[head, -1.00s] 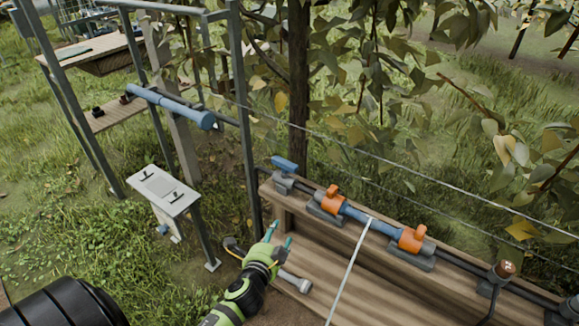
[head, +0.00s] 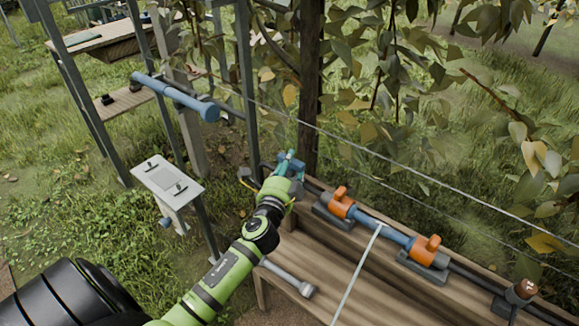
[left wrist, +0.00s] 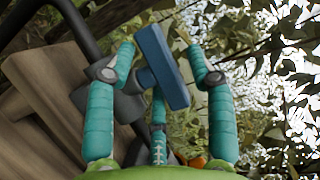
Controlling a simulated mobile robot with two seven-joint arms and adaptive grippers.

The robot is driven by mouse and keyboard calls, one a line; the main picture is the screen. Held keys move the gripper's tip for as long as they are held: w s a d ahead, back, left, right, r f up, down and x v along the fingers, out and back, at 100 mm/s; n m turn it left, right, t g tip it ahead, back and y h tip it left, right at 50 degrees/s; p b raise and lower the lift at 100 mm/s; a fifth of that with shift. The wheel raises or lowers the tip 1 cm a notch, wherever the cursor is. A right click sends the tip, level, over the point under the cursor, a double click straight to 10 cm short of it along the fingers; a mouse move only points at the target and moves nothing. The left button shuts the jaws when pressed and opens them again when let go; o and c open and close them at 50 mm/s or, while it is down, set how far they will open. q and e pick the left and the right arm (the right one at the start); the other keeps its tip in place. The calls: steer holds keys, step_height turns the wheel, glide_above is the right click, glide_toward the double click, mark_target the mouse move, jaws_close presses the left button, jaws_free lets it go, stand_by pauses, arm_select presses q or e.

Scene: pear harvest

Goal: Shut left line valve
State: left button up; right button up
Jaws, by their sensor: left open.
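The valve with the blue handle (left wrist: 163,68) is at the left end of the pipe line on the wooden bench. In the head view my left gripper (head: 290,160) is over it and mostly hides it. In the left wrist view the handle stands between my open teal fingers (left wrist: 160,52), with one finger on each side. Whether any finger touches it I cannot tell. The grey valve body is partly hidden behind the left finger. My right gripper is not in view.
A grey metal tool (head: 288,278) lies on the wooden bench (head: 345,262). A tree trunk (head: 308,90) and taut wires stand behind. A small white stand (head: 167,186) is to the left.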

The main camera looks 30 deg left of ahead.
arm_select(q)
steer(key=shift+c, duration=0.4)
jaws_close()
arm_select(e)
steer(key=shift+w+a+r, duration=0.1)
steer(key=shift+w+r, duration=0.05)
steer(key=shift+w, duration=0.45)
